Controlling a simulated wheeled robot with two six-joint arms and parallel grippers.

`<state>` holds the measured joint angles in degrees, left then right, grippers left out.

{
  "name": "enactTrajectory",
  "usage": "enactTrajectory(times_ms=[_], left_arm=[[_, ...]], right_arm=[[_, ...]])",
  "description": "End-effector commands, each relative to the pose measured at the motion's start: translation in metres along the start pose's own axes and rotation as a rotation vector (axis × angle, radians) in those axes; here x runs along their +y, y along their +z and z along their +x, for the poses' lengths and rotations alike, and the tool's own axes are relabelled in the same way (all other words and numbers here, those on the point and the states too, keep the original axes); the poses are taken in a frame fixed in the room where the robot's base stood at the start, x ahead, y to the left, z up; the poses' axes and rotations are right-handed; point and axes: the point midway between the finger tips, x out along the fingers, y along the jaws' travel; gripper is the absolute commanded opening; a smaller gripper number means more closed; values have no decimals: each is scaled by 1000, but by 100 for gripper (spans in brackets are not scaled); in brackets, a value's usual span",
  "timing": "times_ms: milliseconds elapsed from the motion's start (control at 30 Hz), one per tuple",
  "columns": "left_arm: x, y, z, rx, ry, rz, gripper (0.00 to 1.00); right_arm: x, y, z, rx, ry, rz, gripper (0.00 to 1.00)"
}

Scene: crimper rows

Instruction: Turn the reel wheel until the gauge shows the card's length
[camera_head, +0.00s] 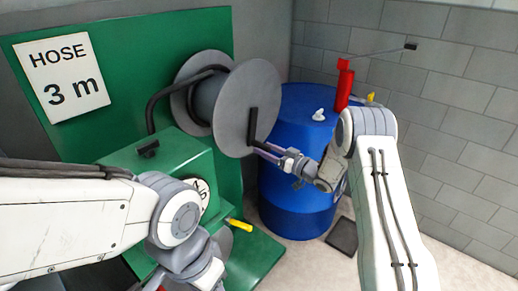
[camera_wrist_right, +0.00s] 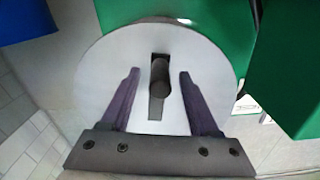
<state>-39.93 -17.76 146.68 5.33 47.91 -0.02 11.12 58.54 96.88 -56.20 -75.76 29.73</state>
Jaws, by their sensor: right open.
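The white card (camera_head: 65,75) on the green back panel reads "HOSE 3 m". The grey reel wheel (camera_head: 262,85) faces right, with a dark crank handle (camera_head: 252,126) on its front disc. The round gauge (camera_head: 201,196) on the green housing is mostly hidden behind my left arm, so its reading cannot be told. My right gripper (camera_head: 264,148) is open at the crank handle. In the right wrist view, the handle's knob (camera_wrist_right: 161,76) appears between the two spread fingers, with gaps on both sides. My left wrist shows at the bottom, but its fingers are not visible.
A blue barrel (camera_head: 290,205) stands behind my right gripper, with a red pump (camera_head: 344,85) on top. A yellow-handled lever (camera_head: 240,224) sits low on the green base. A dark pad (camera_head: 342,235) lies on the floor. A grey block wall (camera_head: 450,120) is at right.

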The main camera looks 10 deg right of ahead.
Motion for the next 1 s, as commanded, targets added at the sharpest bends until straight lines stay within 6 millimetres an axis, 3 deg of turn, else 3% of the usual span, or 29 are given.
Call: enactTrajectory(times_ms=[233, 567, 600, 733, 767, 1000], left_arm=[[0, 0, 7, 0, 0, 0, 50], [0, 0, 7, 0, 0, 0, 50], [0, 0, 7, 0, 0, 0, 50], [0, 0, 7, 0, 0, 0, 50], [0, 0, 7, 0, 0, 0, 50], [0, 0, 7, 0, 0, 0, 50]], right_arm=[[0, 2, 30, -1, -1, 0, 62], [0, 0, 34, -1, 0, 2, 62], [0, 0, 34, -1, 0, 2, 54], [0, 0, 34, -1, 0, 2, 4], [0, 0, 34, -1, 0, 2, 0], [0, 0, 34, -1, 0, 2, 0]])
